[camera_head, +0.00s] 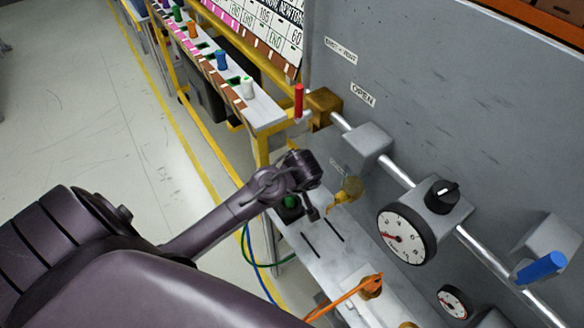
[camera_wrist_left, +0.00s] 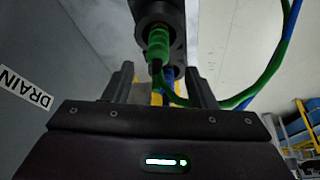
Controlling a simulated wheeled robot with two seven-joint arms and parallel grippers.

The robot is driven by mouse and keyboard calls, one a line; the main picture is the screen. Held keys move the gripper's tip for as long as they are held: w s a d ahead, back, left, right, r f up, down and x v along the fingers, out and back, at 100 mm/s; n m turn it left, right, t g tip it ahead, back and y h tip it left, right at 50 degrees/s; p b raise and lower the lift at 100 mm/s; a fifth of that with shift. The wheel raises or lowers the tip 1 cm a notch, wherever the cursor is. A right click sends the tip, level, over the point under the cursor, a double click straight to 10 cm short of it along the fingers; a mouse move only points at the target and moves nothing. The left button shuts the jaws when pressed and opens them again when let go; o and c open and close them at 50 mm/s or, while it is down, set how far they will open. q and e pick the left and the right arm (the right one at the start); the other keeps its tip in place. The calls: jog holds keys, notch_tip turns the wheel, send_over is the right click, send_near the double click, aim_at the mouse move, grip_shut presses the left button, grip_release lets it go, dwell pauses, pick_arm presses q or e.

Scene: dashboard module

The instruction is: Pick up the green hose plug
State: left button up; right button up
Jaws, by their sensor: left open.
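The green hose plug (camera_head: 291,201) shows partly in the head view, at a dark fitting on the left edge of the grey panel shelf, just below my left gripper (camera_head: 306,196). In the left wrist view the green plug (camera_wrist_left: 158,45) sits at a round black fitting (camera_wrist_left: 160,15), with its green hose curving away to the right. My left gripper (camera_wrist_left: 160,78) is open and empty. Its two fingers stand apart, on either side of the plug in the picture, and the plug appears beyond the fingertips. My right gripper is not in view.
A blue hose (camera_wrist_left: 290,35) runs beside the green one. Several coloured plugs stand on a white rack (camera_head: 262,108) behind. Open floor lies left.

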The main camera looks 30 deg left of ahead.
aim_at(290, 199)
pick_arm(q)
jog(key=shift+a+f, duration=0.15)
jog(key=shift+f, duration=0.25)
jog(key=x, duration=0.2)
jog(key=p+x, duration=0.1)
jog(key=shift+w+f, duration=0.15)
jog(key=shift+f, duration=0.25)
jog(key=shift+w+f, duration=0.1)
jog(key=shift+f, duration=0.3)
grip_shut()
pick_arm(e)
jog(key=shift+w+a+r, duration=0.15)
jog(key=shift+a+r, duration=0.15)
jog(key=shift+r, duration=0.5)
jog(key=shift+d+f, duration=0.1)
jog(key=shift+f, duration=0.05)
